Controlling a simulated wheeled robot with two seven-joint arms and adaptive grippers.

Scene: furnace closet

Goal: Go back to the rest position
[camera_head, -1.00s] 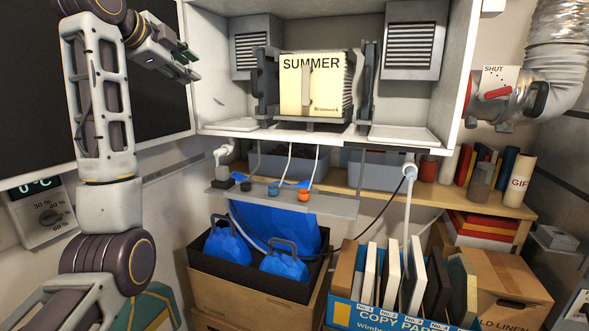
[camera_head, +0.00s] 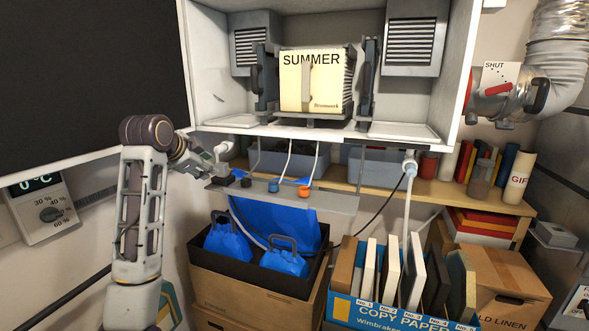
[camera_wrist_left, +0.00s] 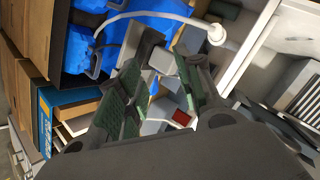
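My left gripper (camera_head: 212,166) is at the left end of the grey shelf strip under the white cabinet, close to the white pipe elbow there. In the left wrist view its two dark fingers with green pads (camera_wrist_left: 163,62) stand apart, with nothing held between them. Whether the fingers touch the strip or the elbow cannot be told. My left arm rises at the left of the head view and bends over toward the strip. My right gripper is in neither view.
The white cabinet (camera_head: 225,105) holds the SUMMER filter (camera_head: 311,85). The grey strip (camera_head: 330,200) carries blue and orange fittings. A dark panel (camera_head: 80,80) fills the upper left.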

